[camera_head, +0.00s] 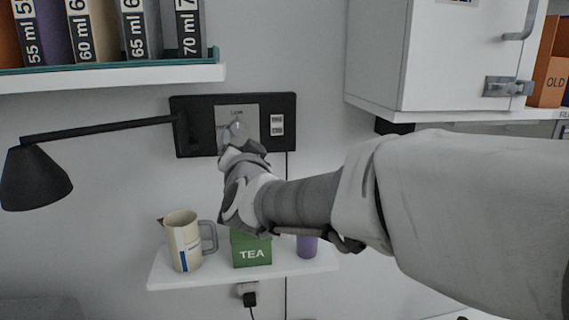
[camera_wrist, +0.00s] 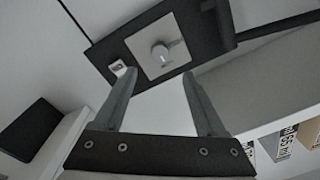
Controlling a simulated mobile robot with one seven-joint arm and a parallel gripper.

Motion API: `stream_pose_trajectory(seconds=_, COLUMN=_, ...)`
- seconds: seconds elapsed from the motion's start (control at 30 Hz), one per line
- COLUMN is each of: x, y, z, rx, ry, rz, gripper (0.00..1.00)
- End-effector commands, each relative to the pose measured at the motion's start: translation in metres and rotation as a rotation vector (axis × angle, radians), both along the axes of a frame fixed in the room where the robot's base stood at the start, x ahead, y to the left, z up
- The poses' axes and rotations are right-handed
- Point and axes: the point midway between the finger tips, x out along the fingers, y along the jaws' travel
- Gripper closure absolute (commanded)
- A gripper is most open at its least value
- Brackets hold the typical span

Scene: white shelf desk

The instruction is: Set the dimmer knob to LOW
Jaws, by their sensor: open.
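The dimmer knob (camera_wrist: 160,52) is a small round grey dial with a pointer, on a light square plate (camera_wrist: 178,32) in the wrist view. The plate sits on a black wall panel (camera_head: 286,105); in the head view the plate (camera_head: 232,110) shows small lettering at its top, too small to read surely. My gripper (camera_wrist: 158,85) is open and empty, with its two fingers pointing at the panel, either side of and short of the knob in the wrist view. In the head view my gripper (camera_head: 238,142) covers the lower part of the plate and hides most of the knob.
A black lamp (camera_head: 38,178) reaches out from the panel's left side. A shelf (camera_head: 110,76) with several labelled binders is above left. A small shelf (camera_head: 180,281) below holds a jug (camera_head: 181,240), a green TEA box (camera_head: 251,252) and a purple container (camera_head: 307,247). A white cabinet (camera_head: 450,60) hangs at right.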

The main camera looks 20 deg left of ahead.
Motion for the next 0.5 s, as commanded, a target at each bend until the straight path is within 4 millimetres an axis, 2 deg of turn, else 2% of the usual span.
stream_pose_trajectory(seconds=0.2, x=-0.036, y=-0.021, z=-0.001, rx=0.001, ry=-0.002, rz=0.001, gripper=0.27)
stream_pose_trajectory(seconds=0.5, x=-0.062, y=-0.037, z=-0.002, rx=0.000, ry=-0.002, rz=0.000, gripper=0.27)
